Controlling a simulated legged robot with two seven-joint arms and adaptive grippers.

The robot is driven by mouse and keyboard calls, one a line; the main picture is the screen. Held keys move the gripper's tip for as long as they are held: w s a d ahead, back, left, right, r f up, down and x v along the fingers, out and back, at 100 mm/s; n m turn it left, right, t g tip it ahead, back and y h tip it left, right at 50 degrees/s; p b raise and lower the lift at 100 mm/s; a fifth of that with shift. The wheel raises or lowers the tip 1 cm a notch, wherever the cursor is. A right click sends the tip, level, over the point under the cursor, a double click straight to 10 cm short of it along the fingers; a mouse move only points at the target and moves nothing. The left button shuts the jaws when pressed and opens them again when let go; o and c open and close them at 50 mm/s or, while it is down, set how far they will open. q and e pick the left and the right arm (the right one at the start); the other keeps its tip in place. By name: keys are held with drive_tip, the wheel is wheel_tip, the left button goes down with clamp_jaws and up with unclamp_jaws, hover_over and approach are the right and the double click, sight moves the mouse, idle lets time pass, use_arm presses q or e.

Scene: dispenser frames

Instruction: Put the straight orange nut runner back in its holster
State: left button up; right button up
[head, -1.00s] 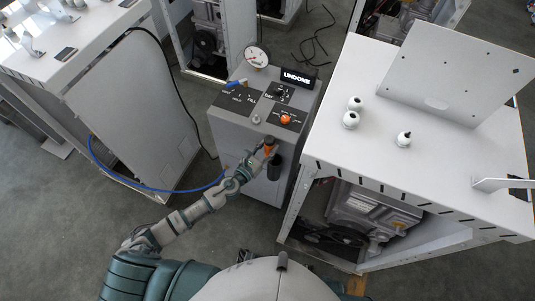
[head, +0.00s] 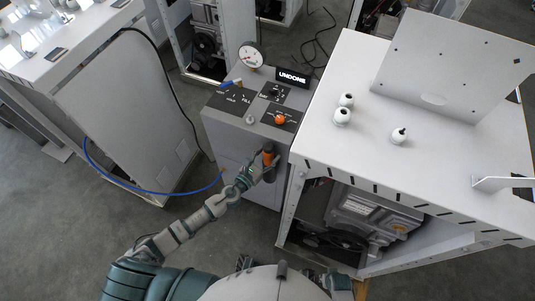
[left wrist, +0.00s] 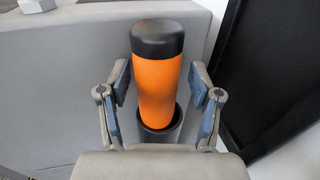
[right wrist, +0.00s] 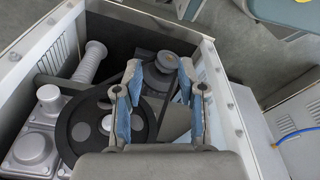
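The straight orange nut runner (left wrist: 156,85) has a black cap and stands upright in the left wrist view. Its lower end is inside the dark round holster (left wrist: 160,130), whose rim shows around it. In the head view the nut runner (head: 267,158) is at the front of the grey dispenser, with the holster (head: 271,175) below it. My left gripper (left wrist: 158,88) is open, with one finger on each side of the nut runner and visible gaps between. My left gripper (head: 258,163) partly covers it in the head view. My right gripper (right wrist: 157,75) is open and empty.
The grey dispenser (head: 228,140) carries a gauge, an orange knob and a sign reading UNDONE. A white-topped cabinet (head: 350,150) stands close on its right. The right wrist view shows a pulley wheel (right wrist: 100,125) inside an open housing. A blue hose (head: 140,188) hangs at left.

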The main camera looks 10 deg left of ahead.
use_arm(q)
drive_tip(key=shift+d+r, duration=0.2)
drive_tip(key=shift+d, duration=0.4)
drive_tip(key=shift+s+a, duration=0.2)
drive_tip(key=shift+a, duration=0.15)
drive_tip(key=b+v, duration=0.2)
drive_tip(key=v, duration=0.9)
drive_tip(key=s+a+f+n+g+y, duration=0.3)
drive_tip(key=a+f+n+y, duration=0.4)
drive_tip(key=n, duration=0.6)
drive_tip(key=s+a+f+n+g+y, duration=0.2)
drive_tip(key=s+a+f+n+y, duration=0.15)
drive_tip(key=f+n, duration=0.75)
drive_tip(key=s+d+f+n+g+h, duration=0.1)
drive_tip(key=s+d+f+n+g, duration=0.1)
drive_tip(key=s+f+n+g, duration=0.2)
drive_tip(key=s+d+f+n+g+h, duration=0.2)
drive_tip(key=s+d+f+n+g, duration=0.1)
drive_tip(key=s+n, duration=0.8)
wheel_tip(320, 180, down, 3)
drive_tip(key=shift+s+r+g, duration=0.2)
drive_tip(key=shift+s+g, duration=0.15)
drive_tip(key=shift+g, duration=0.55)
use_arm(e)
drive_tip(key=r, duration=0.1)
drive_tip(key=w+r, duration=0.1)
drive_tip(key=r, duration=0.3)
drive_tip(key=shift+w+a, duration=0.35)
drive_tip(key=shift+w, duration=0.05)
